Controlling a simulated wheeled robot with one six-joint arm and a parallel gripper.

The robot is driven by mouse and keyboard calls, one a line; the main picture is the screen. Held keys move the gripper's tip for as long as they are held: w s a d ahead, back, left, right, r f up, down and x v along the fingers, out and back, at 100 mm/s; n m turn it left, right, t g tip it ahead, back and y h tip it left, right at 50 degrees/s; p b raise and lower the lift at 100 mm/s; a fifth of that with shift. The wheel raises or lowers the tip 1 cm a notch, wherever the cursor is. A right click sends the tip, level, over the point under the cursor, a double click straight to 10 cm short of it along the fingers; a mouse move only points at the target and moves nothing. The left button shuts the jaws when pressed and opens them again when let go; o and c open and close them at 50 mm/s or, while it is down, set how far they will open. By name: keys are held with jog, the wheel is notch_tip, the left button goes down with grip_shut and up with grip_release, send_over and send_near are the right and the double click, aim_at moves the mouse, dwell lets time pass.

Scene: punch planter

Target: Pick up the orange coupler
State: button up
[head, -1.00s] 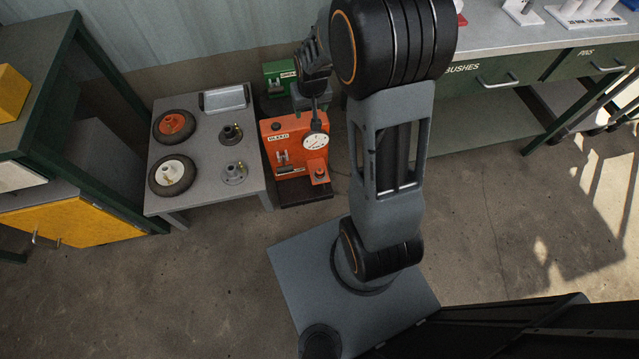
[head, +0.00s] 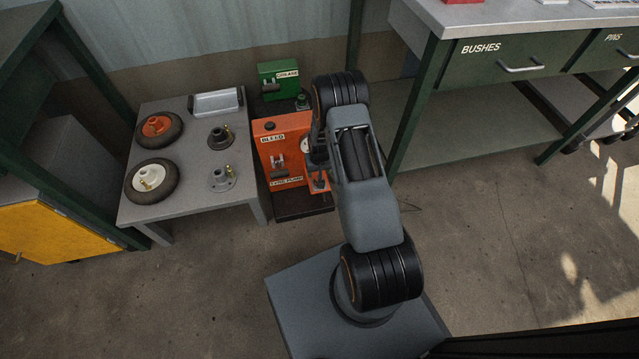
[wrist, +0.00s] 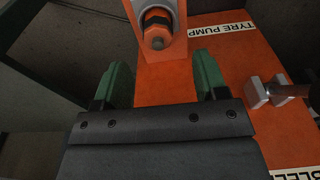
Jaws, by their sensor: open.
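The orange coupler (wrist: 157,21) is a hexagonal orange part with black above it and a dark round end. In the wrist view it sits at the orange bracket (wrist: 179,49) of the tyre pump, at the top of the picture. My gripper (wrist: 160,72) is open and empty, its two green fingers apart below the coupler in the picture. The coupler is beyond the fingertips, roughly in line with the gap. In the head view my gripper (head: 318,163) is over the right side of the orange tyre pump (head: 268,151), and I cannot make out the coupler there.
A valve handle (wrist: 276,91) sticks up from the pump, right of my fingers. A grey table (head: 190,202) with two wheels and two hubs stands left of the pump. A green box (head: 277,80) is behind it. A green bench leg (head: 417,105) stands to the right.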

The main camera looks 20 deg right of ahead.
jog(key=shift+w+d+f+b, duration=0.15)
jog(key=shift+f+b, duration=0.65)
jog(key=shift+f, duration=1)
jog(key=shift+w+d+f+b, duration=0.15)
jog(key=shift+f+b, duration=0.65)
jog(key=shift+f, duration=0.95)
jog(key=shift+a, duration=0.1)
jog(key=shift+r, duration=0.1)
jog(key=c, duration=0.9)
